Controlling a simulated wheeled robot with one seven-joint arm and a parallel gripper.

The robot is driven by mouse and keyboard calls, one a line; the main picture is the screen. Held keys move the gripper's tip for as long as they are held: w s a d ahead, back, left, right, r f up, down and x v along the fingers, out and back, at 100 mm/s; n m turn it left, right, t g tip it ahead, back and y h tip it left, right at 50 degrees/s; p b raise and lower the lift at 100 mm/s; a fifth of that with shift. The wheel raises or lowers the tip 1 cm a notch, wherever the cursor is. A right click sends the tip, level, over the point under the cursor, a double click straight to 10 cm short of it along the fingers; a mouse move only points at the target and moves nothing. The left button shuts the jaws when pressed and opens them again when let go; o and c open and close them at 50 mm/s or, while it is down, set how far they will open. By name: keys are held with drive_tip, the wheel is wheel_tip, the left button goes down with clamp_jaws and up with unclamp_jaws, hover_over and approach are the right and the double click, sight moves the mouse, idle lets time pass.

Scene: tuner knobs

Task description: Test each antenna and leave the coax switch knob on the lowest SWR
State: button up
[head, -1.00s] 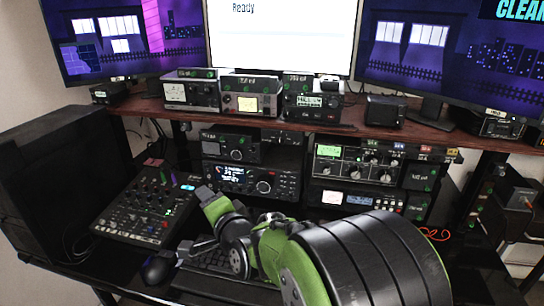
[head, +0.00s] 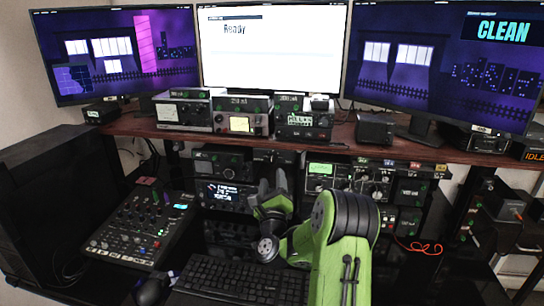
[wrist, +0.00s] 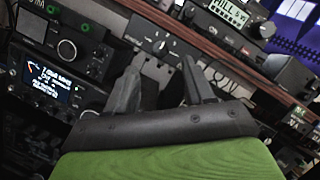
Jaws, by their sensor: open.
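A small dark box with a pointer knob, which looks like the coax switch (wrist: 162,44), is mounted under the shelf edge in the wrist view. Its knob sits just beyond my fingertips, with pale marks around it. In the head view the box (head: 275,156) is small and its setting cannot be read. My gripper (wrist: 160,68) is open and empty, its fingers pointing at the box without visibly touching it. In the head view my gripper (head: 272,186) is in front of the radios, below the box. A tuner with a lit green meter (head: 320,168) stands to its right; its reading is illegible.
A radio with a blue display (head: 224,194) is left of my gripper. The wooden shelf (head: 345,146) above carries several radios. The middle monitor (head: 275,50) reads "Ready"; the right one (head: 450,70) shows "CLEAN". A keyboard (head: 240,280) and mixer (head: 140,228) lie below.

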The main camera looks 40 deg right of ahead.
sight(272, 162)
drive_tip(key=p+x, duration=0.3)
drive_tip(key=x, duration=0.3)
drive_tip(key=shift+s+r+p, duration=0.1)
drive_tip(key=shift+s+p, duration=0.05)
drive_tip(key=shift+p, duration=0.15)
drive_tip(key=shift+w+d, duration=0.2)
drive_tip(key=shift+w, duration=0.05)
drive_tip(key=shift+c, duration=0.2)
clamp_jaws()
